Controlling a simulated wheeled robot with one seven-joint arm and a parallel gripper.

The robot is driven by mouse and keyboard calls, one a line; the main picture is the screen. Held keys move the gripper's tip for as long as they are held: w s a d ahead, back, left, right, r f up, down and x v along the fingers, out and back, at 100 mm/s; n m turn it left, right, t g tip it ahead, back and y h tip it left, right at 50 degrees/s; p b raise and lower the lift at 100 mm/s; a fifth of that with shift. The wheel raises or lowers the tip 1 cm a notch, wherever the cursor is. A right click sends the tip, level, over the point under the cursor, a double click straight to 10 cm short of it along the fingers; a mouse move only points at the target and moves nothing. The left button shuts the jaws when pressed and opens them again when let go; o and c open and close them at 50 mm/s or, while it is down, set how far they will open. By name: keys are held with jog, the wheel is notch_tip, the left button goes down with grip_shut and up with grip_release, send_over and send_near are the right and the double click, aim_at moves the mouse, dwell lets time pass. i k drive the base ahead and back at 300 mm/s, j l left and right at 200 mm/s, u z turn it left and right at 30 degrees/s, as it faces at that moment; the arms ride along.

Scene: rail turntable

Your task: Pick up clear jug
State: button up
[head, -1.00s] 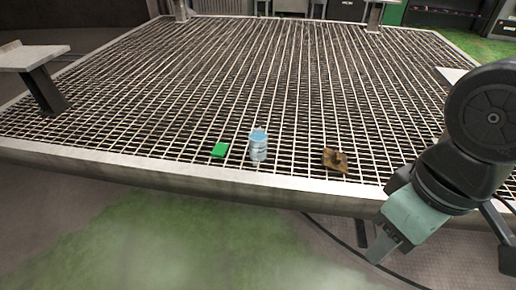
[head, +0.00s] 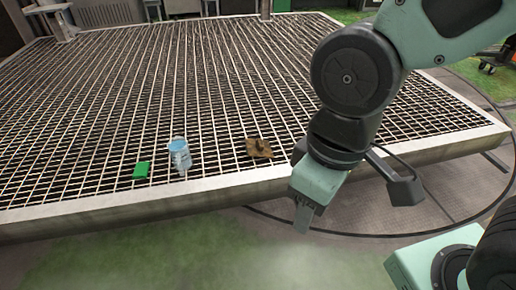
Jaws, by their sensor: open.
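The clear jug (head: 180,155) looks pale blue and see-through. It stands upright on the metal grating near its front edge, left of centre in the head view. My gripper (head: 303,218) hangs at the right, in front of the grating's edge and apart from the jug. It is open, and I see nothing held in it. The gap between its fingers is hard to make out from this side.
A small green block (head: 141,170) lies just left of the jug. A brown object (head: 258,148) lies on the grating to its right. The grating's pale front rim (head: 110,209) runs below them. The grating behind is mostly clear.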

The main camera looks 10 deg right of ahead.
aim_at(178, 147)
jog(key=i+j+z, duration=0.2)
jog(key=i+j, duration=0.15)
jog(key=j, duration=0.25)
jog(key=i+j, duration=0.15)
jog(key=j, duration=0.2)
jog(key=i+j+z, duration=0.15)
jog(key=j, duration=0.15)
jog(key=i+j+z, duration=0.1)
jog(key=j, duration=0.25)
jog(key=i+j+z, duration=0.1)
jog(key=j, duration=0.25)
jog(key=i, duration=0.05)
